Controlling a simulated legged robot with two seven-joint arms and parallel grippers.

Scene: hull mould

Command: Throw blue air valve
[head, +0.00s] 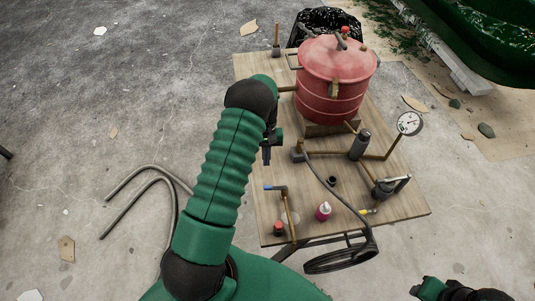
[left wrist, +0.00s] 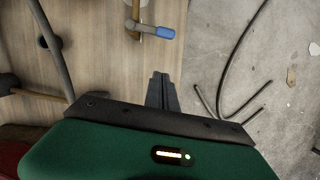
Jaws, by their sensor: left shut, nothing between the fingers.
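The blue air valve (head: 274,187) is a small lever with a blue-sleeved end on a brass pipe near the front left of the wooden board. It also shows at the top of the left wrist view (left wrist: 165,32), lever lying sideways. My left gripper (head: 267,157) is shut and empty, pointing down over the board's left side, a little behind the valve in the head view. In the left wrist view its closed fingers (left wrist: 161,88) are apart from the blue lever. A green and black part of my right arm shows at the bottom right; its fingers cannot be made out.
A red pressure pot (head: 336,80) stands at the back of the wooden board (head: 400,203). Bent tubes (head: 145,195) lie on the floor at left.

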